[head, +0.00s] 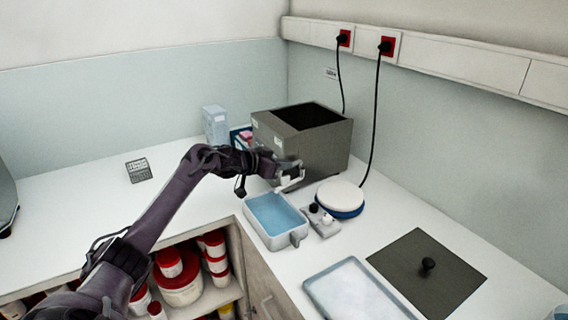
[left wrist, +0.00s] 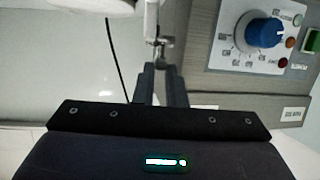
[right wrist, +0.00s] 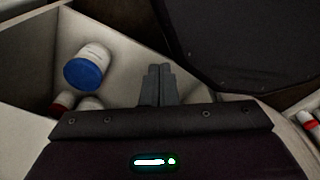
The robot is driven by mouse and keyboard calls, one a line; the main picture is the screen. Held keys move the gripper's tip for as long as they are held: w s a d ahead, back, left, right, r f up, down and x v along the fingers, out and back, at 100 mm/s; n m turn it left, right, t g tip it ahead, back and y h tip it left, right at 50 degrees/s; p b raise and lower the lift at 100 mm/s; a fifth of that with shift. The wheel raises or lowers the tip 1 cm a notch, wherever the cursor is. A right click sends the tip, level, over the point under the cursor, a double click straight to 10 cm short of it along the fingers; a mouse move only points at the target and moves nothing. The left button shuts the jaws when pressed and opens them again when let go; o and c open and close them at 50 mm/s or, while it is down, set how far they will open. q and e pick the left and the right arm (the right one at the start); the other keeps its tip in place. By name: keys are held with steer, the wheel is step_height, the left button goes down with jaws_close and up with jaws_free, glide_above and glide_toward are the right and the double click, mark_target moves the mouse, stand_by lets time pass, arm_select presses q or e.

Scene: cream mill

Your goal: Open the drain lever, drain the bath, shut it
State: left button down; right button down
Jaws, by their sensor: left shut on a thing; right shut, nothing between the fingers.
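The bath is a grey metal box (head: 330,140) with an open dark top, at the back corner of the counter. My left gripper (head: 291,178) is at its lower front. In the left wrist view, my left fingers (left wrist: 162,72) are shut on the small metal drain lever (left wrist: 161,46) beside the bath's control panel with its blue knob (left wrist: 264,32). A pan (head: 265,234) holding blue liquid stands below the gripper. The bath's inside level is hidden, and no stream is clear. My right gripper (right wrist: 160,72) is shut and empty, outside the head view.
A white round lid on a blue tub (head: 341,197) and a small grey block with knobs (head: 320,220) stand right of the pan. A dark plate with a black knob (head: 428,266) and a pale tray (head: 352,290) lie nearer. Tubs (head: 180,285) fill the shelf below.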

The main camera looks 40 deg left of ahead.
arm_select(q)
steer(key=shift+a, duration=0.1)
stand_by(0.4)
steer(key=c, duration=1.6)
jaws_free()
steer(key=shift+o, duration=0.6)
steer(key=shift+r, duration=0.2)
